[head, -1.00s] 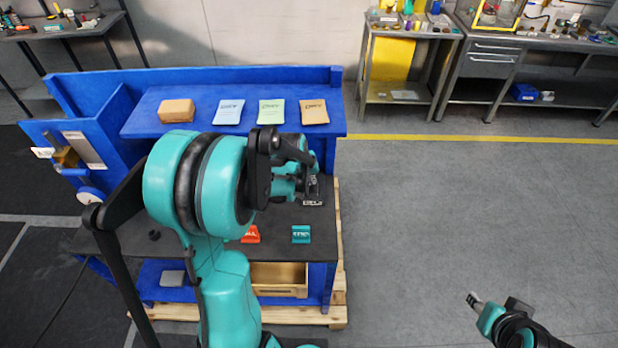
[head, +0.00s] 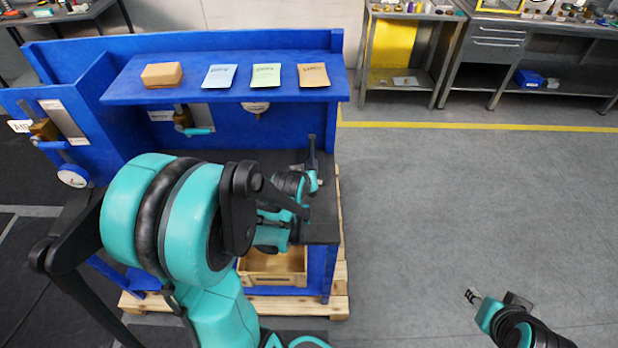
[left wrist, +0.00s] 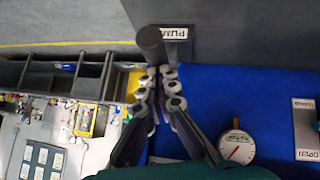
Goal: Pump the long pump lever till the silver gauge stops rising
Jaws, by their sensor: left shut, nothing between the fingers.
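In the left wrist view my left gripper (left wrist: 160,72) is shut and empty. Its fingertips are right beside a dark round bar (left wrist: 150,42), apparently the pump lever; I cannot tell whether they touch. A PUMP label (left wrist: 168,33) shows just beyond it, upside down. A round white-faced gauge (left wrist: 237,148) with a red needle is on the blue panel at lower right; its value is unreadable. My left wrist is by the bench's right end, where arm and gripper are hard to separate. My right gripper (head: 472,296) is over bare floor.
The blue bench has a shelf (head: 225,80) with a brown block (head: 161,75) and several packets. Another gauge (head: 73,176) and a brass valve (head: 45,130) are on the left panel. A teal-handled valve (head: 190,122) is under the shelf. The floor at right is clear.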

